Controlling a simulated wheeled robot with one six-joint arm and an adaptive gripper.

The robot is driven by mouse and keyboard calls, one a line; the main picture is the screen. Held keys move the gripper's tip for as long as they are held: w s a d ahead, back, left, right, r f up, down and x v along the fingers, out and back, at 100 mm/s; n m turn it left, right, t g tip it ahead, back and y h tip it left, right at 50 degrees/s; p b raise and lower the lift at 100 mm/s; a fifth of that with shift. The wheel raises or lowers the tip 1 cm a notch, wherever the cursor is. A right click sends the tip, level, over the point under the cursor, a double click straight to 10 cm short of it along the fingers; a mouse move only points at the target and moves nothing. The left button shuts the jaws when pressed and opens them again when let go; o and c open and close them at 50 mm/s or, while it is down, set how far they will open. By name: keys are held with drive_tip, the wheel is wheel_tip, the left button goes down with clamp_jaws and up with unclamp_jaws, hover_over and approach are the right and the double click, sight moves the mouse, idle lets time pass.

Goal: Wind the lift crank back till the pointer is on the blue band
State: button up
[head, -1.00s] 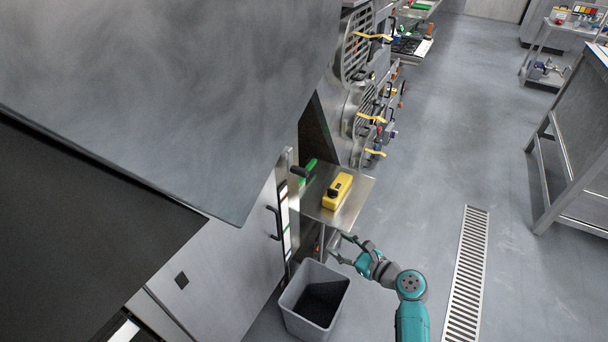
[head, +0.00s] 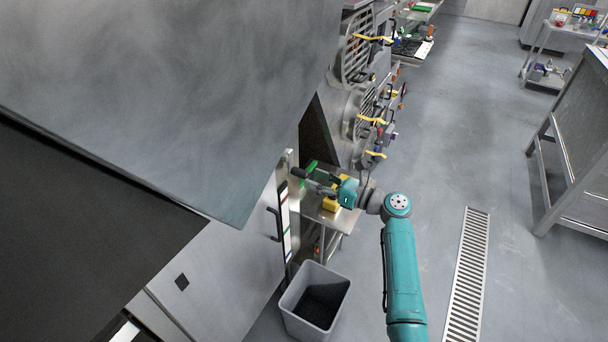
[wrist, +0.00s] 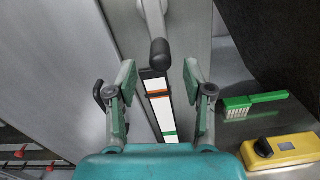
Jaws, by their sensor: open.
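The lift crank shows in the wrist view as a grey arm (wrist: 152,18) ending in a black knob (wrist: 159,52). The knob lies ahead of my gripper (wrist: 158,76), roughly centred between its fingers. My gripper is open and empty; I cannot tell whether the knob is between the fingertips. Below the knob is an upright white scale strip (wrist: 162,112) in a black frame, with an orange-red mark near its top and a green band lower down. I cannot make out a blue band or tell which mark is the pointer. In the head view my gripper (head: 322,184) is beside the crank knob (head: 299,172).
A steel side table (head: 310,205) holds a yellow device (wrist: 290,152) and a green brush (wrist: 255,100), to the right of my gripper in the wrist view. A grey bin (head: 290,302) stands on the floor below. A black door handle (head: 274,224) is left of the scale.

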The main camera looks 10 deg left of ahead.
sight(304, 175)
drive_tip(key=shift+x, duration=2.25)
clamp_jaws()
